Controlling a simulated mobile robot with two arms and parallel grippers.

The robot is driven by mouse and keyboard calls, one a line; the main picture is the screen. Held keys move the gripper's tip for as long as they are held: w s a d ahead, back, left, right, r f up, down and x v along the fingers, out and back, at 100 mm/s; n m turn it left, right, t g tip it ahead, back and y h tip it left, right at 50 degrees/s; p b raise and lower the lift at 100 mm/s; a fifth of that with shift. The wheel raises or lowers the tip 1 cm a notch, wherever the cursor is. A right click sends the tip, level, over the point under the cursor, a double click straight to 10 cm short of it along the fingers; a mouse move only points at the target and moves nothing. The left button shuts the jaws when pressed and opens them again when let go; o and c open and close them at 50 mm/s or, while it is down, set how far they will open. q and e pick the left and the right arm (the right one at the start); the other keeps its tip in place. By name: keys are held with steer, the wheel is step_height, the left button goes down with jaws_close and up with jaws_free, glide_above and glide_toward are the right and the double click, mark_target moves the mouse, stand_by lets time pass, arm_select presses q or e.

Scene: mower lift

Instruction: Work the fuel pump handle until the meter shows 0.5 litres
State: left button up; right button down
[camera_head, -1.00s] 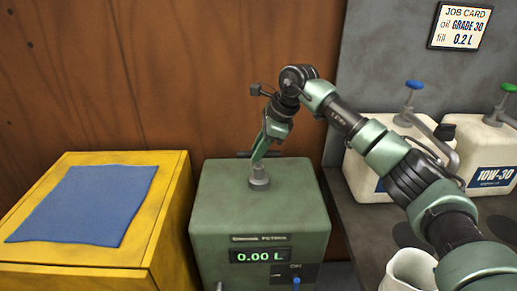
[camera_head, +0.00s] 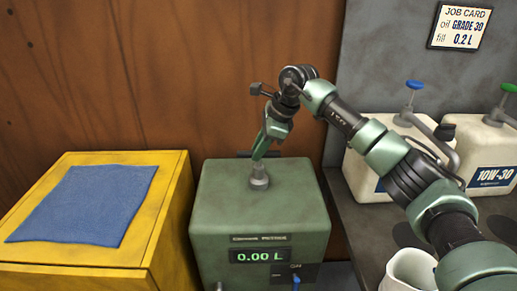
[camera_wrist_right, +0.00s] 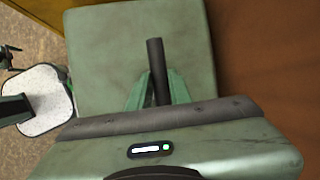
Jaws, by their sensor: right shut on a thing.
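The green fuel pump (camera_head: 225,212) stands in the middle of the head view. Its lit meter (camera_head: 262,256) reads 0.00 L. A dark handle bar (camera_head: 244,154) lies crosswise above the pump's grey collar (camera_head: 259,181). My right gripper (camera_head: 260,154) reaches down onto the handle and is shut on it. In the right wrist view the dark handle bar (camera_wrist_right: 155,65) lies between the two green fingers of my right gripper (camera_wrist_right: 156,90), with the pump top behind it. My left gripper is not in view.
A yellow cabinet (camera_head: 172,215) with a blue cloth (camera_head: 85,205) stands left of the pump. On the dark bench to the right are white oil jugs (camera_head: 490,158) with pump tops and a white jug (camera_head: 405,272). A job card (camera_head: 460,26) hangs behind. A wooden wall (camera_head: 170,80) closes the back.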

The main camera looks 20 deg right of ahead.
steer(key=shift+r, duration=0.1)
step_height(320, 180, up, 11)
steer(key=p, duration=0.5)
steer(key=shift+w+f+p, duration=0.15)
steer(key=shift+f+p, duration=0.05)
steer(key=shift+p, duration=0.15)
steer(key=c, duration=1.3)
jaws_free()
